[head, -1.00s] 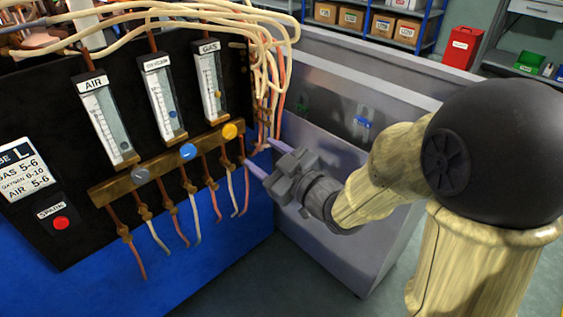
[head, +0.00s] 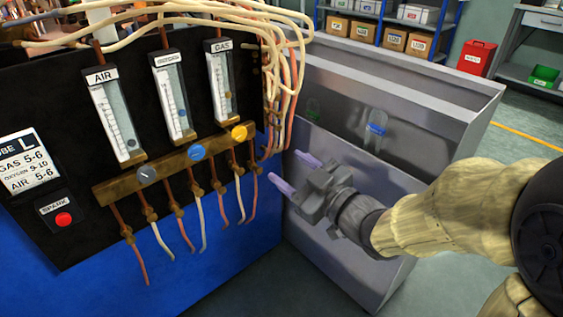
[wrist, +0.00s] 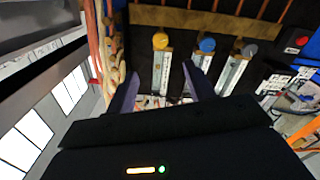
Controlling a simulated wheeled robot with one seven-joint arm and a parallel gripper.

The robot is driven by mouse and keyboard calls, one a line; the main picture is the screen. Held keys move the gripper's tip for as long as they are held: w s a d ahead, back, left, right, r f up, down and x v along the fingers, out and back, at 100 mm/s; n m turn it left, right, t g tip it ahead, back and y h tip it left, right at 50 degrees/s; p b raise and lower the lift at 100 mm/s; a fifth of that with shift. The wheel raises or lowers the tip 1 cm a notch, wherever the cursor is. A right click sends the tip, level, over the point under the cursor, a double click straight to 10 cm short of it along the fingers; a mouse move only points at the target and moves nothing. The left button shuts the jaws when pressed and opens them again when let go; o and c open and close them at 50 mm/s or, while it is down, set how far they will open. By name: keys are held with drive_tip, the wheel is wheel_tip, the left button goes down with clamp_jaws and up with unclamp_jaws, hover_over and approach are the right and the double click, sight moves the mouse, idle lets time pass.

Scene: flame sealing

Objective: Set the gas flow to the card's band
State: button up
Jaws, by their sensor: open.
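The gas flowmeter (head: 221,84) stands at the right of three tubes on the black panel, under its GAS label. Its yellow knob (head: 239,132) is on the brass manifold below; it also shows in the wrist view (wrist: 160,41). The float sits low in the gas tube; its exact reading is too small to tell. The card (head: 29,162) at the left reads tube L, GAS 5-6, OXYGEN 9-10, AIR 5-6. My gripper (head: 294,173) is open and empty, right of and below the yellow knob, apart from it. Its fingers point toward the panel.
The blue knob (head: 197,152) and grey knob (head: 147,174) sit left of the yellow one. Hoses (head: 272,80) hang at the panel's right edge. A grey metal cabinet (head: 400,130) stands right behind my gripper. A red spark button (head: 63,219) is at lower left.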

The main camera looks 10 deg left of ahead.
drive_tip(key=d+m, duration=0.1)
drive_tip(key=m, duration=0.1)
drive_tip(key=d+m+g+y, duration=0.1)
drive_tip(key=m, duration=0.1)
drive_tip(key=shift+w+d+g+p, duration=0.2)
drive_tip(key=shift+g+p, duration=0.1)
drive_tip(key=shift+p, duration=0.1)
drive_tip(key=shift+w+r, duration=0.1)
